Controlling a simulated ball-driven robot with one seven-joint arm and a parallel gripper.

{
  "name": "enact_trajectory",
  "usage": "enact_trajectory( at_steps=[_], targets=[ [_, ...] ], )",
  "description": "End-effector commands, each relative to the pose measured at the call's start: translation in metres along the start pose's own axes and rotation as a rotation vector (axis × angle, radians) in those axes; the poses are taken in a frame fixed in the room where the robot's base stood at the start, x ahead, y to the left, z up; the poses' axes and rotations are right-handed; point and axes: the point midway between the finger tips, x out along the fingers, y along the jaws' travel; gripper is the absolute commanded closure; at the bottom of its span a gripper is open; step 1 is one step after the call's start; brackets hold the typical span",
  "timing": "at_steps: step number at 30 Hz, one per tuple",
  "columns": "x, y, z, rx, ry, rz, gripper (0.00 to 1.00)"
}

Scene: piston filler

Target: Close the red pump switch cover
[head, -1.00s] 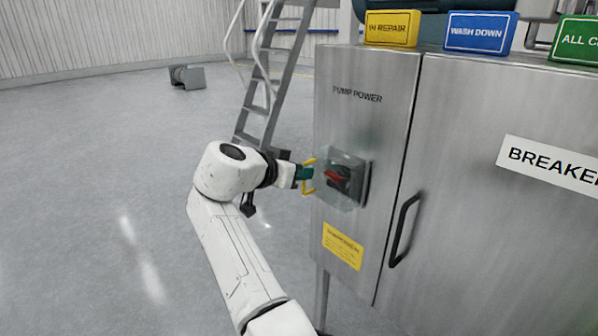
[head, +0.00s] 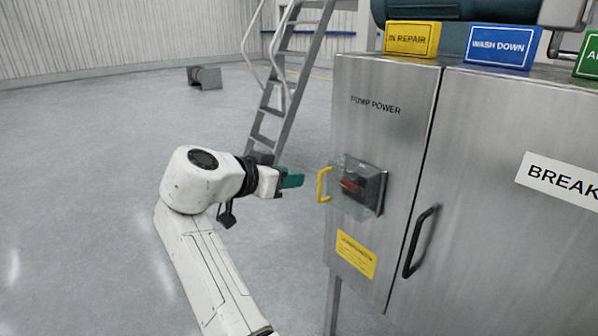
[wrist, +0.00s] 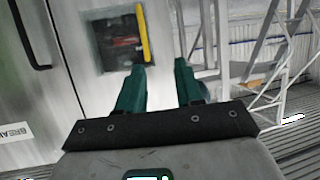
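The pump switch (head: 350,185) is red on a dark box on the cabinet's left door, under the label PUMP POWER. A clear cover (head: 354,169) with a yellow handle (head: 324,185) sits over the switch's front; I cannot tell whether it is fully shut. My gripper (head: 300,180) has green fingers and is left of the yellow handle, apart from it. In the wrist view the two fingers (wrist: 157,75) are spread with nothing between them, and the yellow handle (wrist: 143,32) stands beyond them, with the dark switch box (wrist: 117,42) to its left.
The steel cabinet (head: 390,75) fills the right side, with a black door handle (head: 420,242) right of the switch. Yellow, blue and green sign blocks stand on top. A grey ladder (head: 285,85) stands behind my gripper.

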Motion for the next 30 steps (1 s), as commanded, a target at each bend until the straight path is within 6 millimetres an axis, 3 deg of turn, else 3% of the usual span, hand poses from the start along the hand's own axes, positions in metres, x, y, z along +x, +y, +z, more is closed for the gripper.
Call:
enact_trajectory(
  at_steps=[6, 20, 23, 26, 30],
  targets=[
    [-0.023, 0.0, 0.001, 0.0, -0.004, 0.002, 0.64],
    [-0.025, 0.002, 0.004, -0.002, -0.008, 0.008, 0.64],
    [-0.004, 0.017, 0.025, -0.034, -0.047, 0.021, 0.64],
    [0.027, 0.046, 0.061, -0.089, -0.119, 0.036, 0.64],
    [0.073, 0.104, 0.124, -0.187, -0.255, 0.047, 0.64]
  ],
)
